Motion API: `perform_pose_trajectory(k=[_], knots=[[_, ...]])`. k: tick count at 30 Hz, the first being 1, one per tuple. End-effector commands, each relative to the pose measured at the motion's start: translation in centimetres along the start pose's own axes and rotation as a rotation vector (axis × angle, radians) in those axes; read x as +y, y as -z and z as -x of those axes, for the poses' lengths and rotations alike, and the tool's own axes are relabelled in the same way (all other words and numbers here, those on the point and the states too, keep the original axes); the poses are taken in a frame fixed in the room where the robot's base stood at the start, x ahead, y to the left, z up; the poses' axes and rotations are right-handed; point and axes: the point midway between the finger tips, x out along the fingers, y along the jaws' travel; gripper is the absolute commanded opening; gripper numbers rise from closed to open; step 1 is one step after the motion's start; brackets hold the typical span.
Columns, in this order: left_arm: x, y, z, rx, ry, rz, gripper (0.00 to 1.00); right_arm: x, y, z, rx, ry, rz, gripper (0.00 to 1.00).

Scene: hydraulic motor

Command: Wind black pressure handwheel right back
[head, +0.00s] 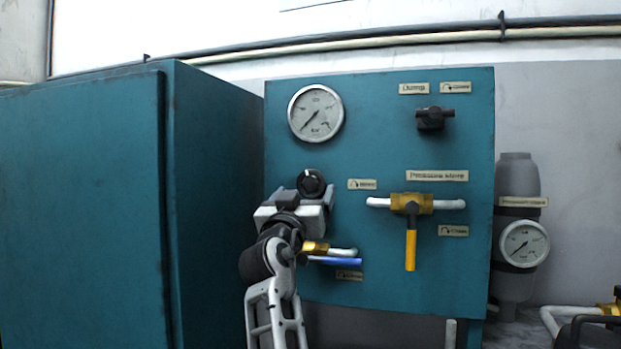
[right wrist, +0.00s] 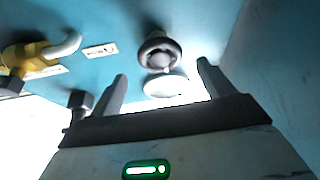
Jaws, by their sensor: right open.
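The black pressure handwheel (head: 311,183) sits on the teal panel's left side, below the large round gauge (head: 315,113). My right gripper (head: 303,195) is just in front of and below the handwheel, partly covering the panel there. In the right wrist view the handwheel (right wrist: 160,52) shows ahead of the open jaws (right wrist: 162,69), roughly centred between the two fingertips. The fingers look apart from it; no contact shows. The gauge needle points to the lower left. My left gripper is not in view.
A brass valve with a blue handle (head: 336,261) is close below my right gripper. A brass valve with a yellow handle (head: 410,249) and a black knob (head: 431,119) are to the right. A teal cabinet (head: 85,200) stands at the left.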

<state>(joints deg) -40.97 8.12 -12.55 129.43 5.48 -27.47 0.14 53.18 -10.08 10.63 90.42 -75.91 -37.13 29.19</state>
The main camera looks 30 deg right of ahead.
Motion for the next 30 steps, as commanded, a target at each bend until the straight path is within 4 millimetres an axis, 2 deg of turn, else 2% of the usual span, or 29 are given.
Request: perform_pose_trajectory(k=[1, 3, 9, 15, 22, 27, 30], knots=[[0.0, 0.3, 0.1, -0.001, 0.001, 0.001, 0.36, 0.1, 0.3, -1.3, 0.000, -0.002, 0.002, 0.81], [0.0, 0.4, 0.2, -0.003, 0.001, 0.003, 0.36, 0.1, 0.2, -2.6, 0.000, -0.001, 0.002, 0.81], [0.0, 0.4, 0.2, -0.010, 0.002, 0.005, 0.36, 0.0, 0.1, -5.2, 0.000, 0.000, 0.001, 0.81], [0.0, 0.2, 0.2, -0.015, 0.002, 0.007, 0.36, 0.0, -0.1, -6.0, -0.001, 0.001, 0.001, 0.81], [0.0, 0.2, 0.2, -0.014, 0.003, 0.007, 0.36, 0.0, -0.1, -6.0, 0.000, 0.001, 0.000, 0.81], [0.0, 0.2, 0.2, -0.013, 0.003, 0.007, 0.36, 0.0, -0.1, -6.0, -0.001, 0.001, 0.000, 0.36], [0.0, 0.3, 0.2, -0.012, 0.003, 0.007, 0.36, 0.0, -0.1, -6.0, -0.001, 0.001, 0.001, 0.36]])
